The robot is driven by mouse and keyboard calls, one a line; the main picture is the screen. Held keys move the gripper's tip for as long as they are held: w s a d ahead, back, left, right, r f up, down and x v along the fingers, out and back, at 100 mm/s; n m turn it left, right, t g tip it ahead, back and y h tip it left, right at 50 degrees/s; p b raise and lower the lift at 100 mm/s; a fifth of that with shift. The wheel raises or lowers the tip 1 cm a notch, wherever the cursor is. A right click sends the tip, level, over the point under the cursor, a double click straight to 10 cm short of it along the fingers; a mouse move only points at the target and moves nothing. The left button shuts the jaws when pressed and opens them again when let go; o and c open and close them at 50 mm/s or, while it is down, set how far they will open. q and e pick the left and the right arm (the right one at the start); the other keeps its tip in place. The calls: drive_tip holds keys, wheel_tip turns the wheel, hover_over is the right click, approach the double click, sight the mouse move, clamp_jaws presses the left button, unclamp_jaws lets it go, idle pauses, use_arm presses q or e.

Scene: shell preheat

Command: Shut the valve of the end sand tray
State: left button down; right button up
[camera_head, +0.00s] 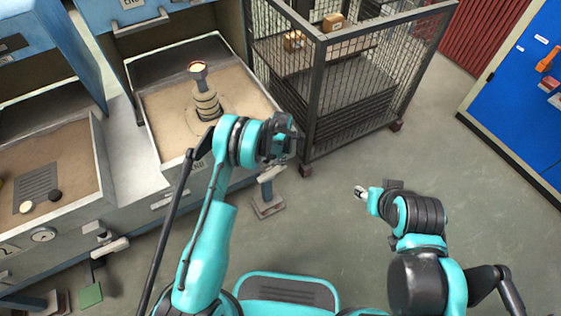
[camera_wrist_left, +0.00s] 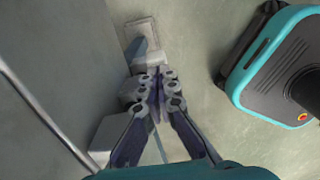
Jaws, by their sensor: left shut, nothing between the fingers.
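The end sand tray (camera_head: 153,128) is the right-hand one of the sand trays and holds a dark pillar-like object (camera_head: 205,98) standing in its sand. Its valve (camera_head: 268,175) shows as a light grey handle low at the tray's front right, above a small floor plate (camera_head: 268,205). My left gripper (camera_head: 283,142) is shut and empty, near the valve. In the left wrist view its fingers (camera_wrist_left: 155,82) overlap the pale valve handle (camera_wrist_left: 150,58); I cannot tell whether they touch. My right gripper (camera_head: 361,192) hangs over bare floor, far from the valve; its fingers are too small to judge.
A wire cage cart (camera_head: 310,100) stands just beyond my left gripper. The neighbouring tray (camera_head: 60,165) has its own valve handle (camera_head: 110,248) and a green floor plate (camera_head: 91,294). A blue cabinet (camera_head: 520,95) stands at right. The floor (camera_head: 400,165) between is clear.

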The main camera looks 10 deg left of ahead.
use_arm(q)
drive_tip(key=shift+w+d+f, duration=0.3)
drive_tip(key=shift+d+f, duration=0.15)
drive_tip(key=shift+f, duration=0.15)
use_arm(e)
drive_tip(key=shift+w+d, duration=0.2)
drive_tip(key=shift+d, duration=0.05)
use_arm(q)
drive_tip(key=shift+f, duration=0.1)
